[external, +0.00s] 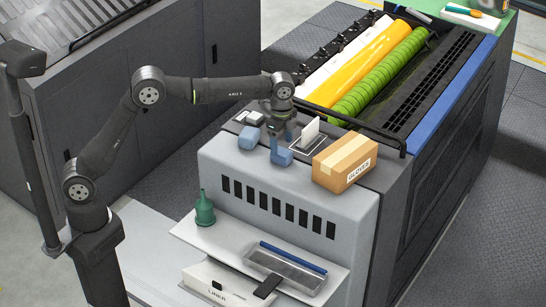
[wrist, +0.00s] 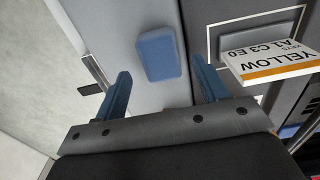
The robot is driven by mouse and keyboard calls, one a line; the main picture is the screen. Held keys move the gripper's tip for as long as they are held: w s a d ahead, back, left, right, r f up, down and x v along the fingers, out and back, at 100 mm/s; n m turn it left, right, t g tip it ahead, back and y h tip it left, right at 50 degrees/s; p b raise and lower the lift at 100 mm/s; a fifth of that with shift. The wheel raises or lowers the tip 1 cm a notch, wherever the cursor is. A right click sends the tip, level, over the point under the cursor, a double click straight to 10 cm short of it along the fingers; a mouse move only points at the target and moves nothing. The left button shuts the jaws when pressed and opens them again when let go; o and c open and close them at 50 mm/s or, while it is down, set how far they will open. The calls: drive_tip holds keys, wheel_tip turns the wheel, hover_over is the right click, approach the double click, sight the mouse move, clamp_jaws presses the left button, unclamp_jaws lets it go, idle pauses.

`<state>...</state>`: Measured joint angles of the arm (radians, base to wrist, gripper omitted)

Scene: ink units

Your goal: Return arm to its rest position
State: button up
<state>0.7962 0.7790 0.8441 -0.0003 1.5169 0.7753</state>
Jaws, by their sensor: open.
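My gripper (external: 281,145) hangs over the light grey top of the press's end unit, at the end of my bent arm. In the wrist view its two blue fingers (wrist: 160,72) are spread apart with nothing held between them. A blue block (wrist: 159,54) lies on the grey surface beyond the fingertips, in line with the gap. The gripper's height above the surface is hard to tell.
A white card marked YELLOW (wrist: 270,60) stands close to the right finger; it also shows in the external view (external: 309,131). A cardboard gloves box (external: 344,162) sits to the right.

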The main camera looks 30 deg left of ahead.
drive_tip(key=s+d+r, duration=0.3)
drive_tip(key=s+r, duration=0.4)
drive_tip(key=s, duration=0.4)
drive_tip(key=s+a+f, duration=0.4)
drive_tip(key=s+f, duration=0.7)
drive_tip(key=s+a+f, duration=0.5)
drive_tip(key=s+f, duration=0.6)
drive_tip(key=f, duration=0.1)
drive_tip(key=w+f, duration=0.2)
drive_tip(key=w, duration=0.3)
drive_tip(key=shift+w+d+f, duration=0.15)
drive_tip(key=shift+w+f, duration=0.15)
